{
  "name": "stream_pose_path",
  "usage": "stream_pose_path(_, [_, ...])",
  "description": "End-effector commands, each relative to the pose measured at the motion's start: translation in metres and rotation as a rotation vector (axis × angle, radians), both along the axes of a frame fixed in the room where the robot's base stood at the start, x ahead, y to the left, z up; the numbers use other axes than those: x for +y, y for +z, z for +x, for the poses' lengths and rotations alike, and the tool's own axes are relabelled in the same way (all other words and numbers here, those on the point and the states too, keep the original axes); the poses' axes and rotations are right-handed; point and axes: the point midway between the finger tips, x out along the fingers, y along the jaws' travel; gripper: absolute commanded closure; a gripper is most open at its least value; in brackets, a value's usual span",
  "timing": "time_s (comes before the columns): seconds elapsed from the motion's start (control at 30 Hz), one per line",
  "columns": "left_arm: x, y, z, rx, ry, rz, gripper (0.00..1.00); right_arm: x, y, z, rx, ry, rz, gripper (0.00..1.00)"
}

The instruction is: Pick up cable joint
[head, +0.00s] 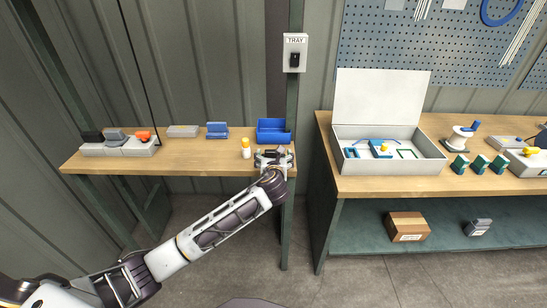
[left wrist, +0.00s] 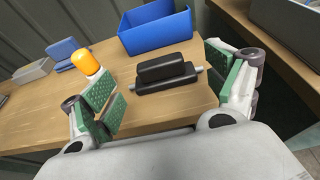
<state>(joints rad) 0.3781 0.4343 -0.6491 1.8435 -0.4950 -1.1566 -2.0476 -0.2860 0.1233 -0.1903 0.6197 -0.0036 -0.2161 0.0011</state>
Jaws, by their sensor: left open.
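The cable joint, as I take it, is a black block with a raised top and short grey stubs at its ends (left wrist: 166,75). It lies on the wooden table, in front of a blue bin (left wrist: 155,25). My left gripper (left wrist: 165,92) is open, with its green-padded fingers spread to either side of the near side of the block, apart from it. In the head view my left gripper (head: 273,158) is low over the right end of the left table and mostly hides the block. My right gripper is not in view.
An orange-capped white bottle (head: 246,148) stands just left of the gripper; its cap is close to the left finger in the wrist view. The blue bin (head: 273,131) is behind. A blue holder (head: 217,130) and grey blocks stand farther left. A gap separates the right bench (head: 380,185).

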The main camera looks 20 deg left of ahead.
Motion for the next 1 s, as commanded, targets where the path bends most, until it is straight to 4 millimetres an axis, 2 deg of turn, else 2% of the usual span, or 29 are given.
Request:
stream_pose_path(0.23, [0.000,0.000,0.000,0.000,0.000,0.000,0.12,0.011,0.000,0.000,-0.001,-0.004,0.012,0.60])
stream_pose_path(0.43, [0.002,-0.002,0.004,0.000,0.001,0.000,0.12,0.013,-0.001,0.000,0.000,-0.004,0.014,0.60])
stream_pose_path(1.0, [0.015,-0.016,0.044,0.000,0.000,-0.001,0.12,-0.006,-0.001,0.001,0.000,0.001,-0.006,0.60])
